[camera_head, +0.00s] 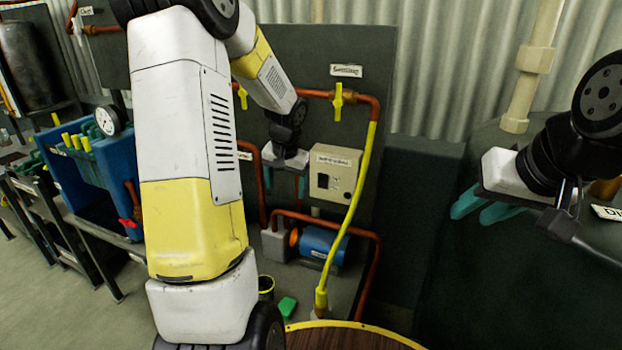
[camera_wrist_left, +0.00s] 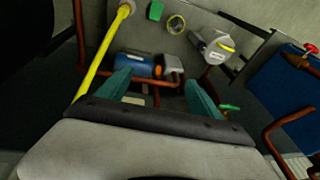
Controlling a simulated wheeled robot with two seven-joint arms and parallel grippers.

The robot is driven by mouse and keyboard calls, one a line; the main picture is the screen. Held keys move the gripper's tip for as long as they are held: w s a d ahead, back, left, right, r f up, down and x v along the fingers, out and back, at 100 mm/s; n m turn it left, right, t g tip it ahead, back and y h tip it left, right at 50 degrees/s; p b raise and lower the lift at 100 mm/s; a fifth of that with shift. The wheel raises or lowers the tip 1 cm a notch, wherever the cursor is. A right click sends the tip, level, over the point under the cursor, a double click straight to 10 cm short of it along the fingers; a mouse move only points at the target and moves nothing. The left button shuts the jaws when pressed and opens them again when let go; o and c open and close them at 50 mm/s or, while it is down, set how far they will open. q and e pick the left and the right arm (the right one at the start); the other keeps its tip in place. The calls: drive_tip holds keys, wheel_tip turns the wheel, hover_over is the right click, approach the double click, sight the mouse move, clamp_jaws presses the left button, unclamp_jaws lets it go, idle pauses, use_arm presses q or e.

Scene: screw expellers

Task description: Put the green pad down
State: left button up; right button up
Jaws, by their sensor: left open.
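The green pad (camera_head: 287,307) is a small bright green block. It lies on the grey base below the panel, between a small dark cup with a yellow rim (camera_head: 265,287) and the foot of the yellow pipe. The pad also shows at the top of the left wrist view (camera_wrist_left: 156,11), beyond the fingers. My left gripper (camera_head: 286,188) is open and empty, fingers down, in front of the panel and well above the pad. Its teal fingers stand apart in the left wrist view (camera_wrist_left: 157,80). My right gripper (camera_head: 473,214) is at the right, its fingers apart and empty.
A yellow pipe (camera_head: 346,220), copper pipes, a beige switch box (camera_head: 334,174) and a blue motor (camera_head: 322,245) are close to my left gripper. A round wooden top with a yellow rim (camera_head: 350,338) is at the bottom. A blue rack (camera_head: 95,165) stands at the left.

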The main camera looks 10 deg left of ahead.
use_arm(q)
drive_tip(key=s+d+r+t+h, duration=0.15)
drive_tip(key=s+d+r, duration=0.35)
drive_tip(key=s+r, duration=0.75)
drive_tip(key=s+d+r+t+h, duration=0.1)
drive_tip(key=s+d+r, duration=0.1)
drive_tip(key=s, duration=0.4)
drive_tip(key=s+d+r+t+h, duration=0.1)
drive_tip(key=s+d+r, duration=0.1)
drive_tip(key=s+d, duration=0.2)
drive_tip(key=s, duration=0.2)
drive_tip(key=shift+s+r, duration=0.2)
drive_tip(key=shift+s, duration=0.1)
drive_tip(key=shift+a, duration=0.15)
